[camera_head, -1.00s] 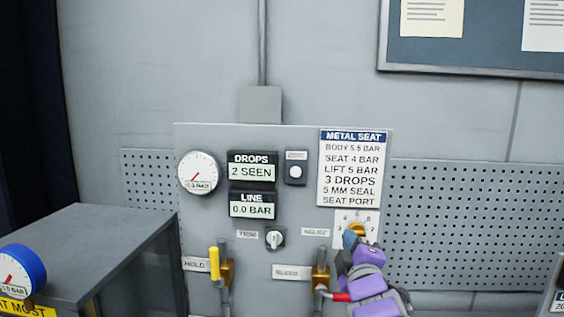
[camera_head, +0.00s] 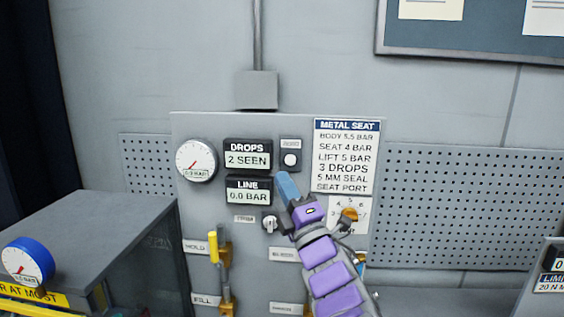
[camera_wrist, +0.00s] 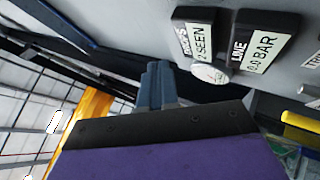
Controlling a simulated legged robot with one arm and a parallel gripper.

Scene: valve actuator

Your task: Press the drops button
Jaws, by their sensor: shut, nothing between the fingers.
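The DROPS display (camera_head: 247,154) reads 2 SEEN on the grey panel. Right of it is a white round button (camera_head: 290,160) in a dark housing under a small label too blurred to read. My gripper (camera_head: 286,183) is shut and empty. In the head view its blue fingertips appear just below the button, with a small gap in the picture; depth to the panel is unclear. In the wrist view my blue fingers (camera_wrist: 157,82) are together, and the DROPS display (camera_wrist: 193,39) shows sideways beyond them. The button is not visible there.
The LINE display (camera_head: 248,190) reads 0.0 BAR. A dial gauge (camera_head: 196,160) is at left, a small knob (camera_head: 270,224) below, and a yellow HOLD handle (camera_head: 213,247) lower left. The METAL SEAT sign (camera_head: 346,157) is at right. A grey cabinet (camera_head: 95,235) stands at left.

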